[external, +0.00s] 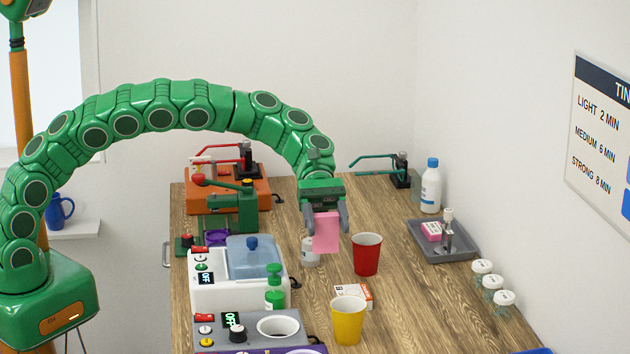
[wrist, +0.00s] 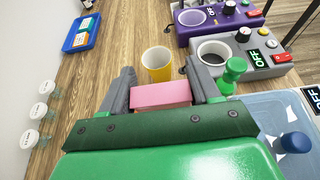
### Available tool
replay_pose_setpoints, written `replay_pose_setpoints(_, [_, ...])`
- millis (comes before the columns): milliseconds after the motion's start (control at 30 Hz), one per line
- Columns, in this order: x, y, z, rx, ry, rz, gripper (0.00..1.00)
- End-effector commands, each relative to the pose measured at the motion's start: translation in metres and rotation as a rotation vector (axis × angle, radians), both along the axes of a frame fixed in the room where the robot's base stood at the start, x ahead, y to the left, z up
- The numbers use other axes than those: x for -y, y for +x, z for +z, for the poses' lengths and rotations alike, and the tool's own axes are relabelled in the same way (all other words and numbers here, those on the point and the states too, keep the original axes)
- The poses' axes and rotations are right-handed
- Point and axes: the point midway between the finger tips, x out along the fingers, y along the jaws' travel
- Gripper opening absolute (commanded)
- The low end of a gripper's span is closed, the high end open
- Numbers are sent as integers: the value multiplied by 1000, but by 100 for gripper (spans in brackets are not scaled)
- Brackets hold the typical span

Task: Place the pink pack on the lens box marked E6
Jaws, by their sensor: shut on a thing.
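My gripper (external: 326,218) is shut on the pink pack (external: 326,235), which hangs between its grey fingers above the wooden table. In the wrist view, the pink pack (wrist: 161,94) also sits between the fingers of my gripper (wrist: 160,84). A small white and orange box (external: 354,296) lies on the table between the red cup and the yellow cup, below and right of the pack. Small boxes (wrist: 82,31) lie in a blue tray (wrist: 68,46) in the wrist view. I cannot read E6 on any box.
A red cup (external: 367,254) and a yellow cup (external: 347,321) stand near the small box. A grey tray (external: 458,256) at the right holds a pink and white box (external: 432,231). White-lidded jars (external: 493,282) line the right edge. A white bath (external: 215,293) stands left.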

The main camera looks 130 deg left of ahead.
Motion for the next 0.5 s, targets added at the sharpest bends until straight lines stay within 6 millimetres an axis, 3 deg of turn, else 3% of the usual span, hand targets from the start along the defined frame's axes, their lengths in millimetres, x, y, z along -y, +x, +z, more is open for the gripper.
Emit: replay_pose_setpoints(500, [-15, 29, -30, 3, 0, -2, 33])
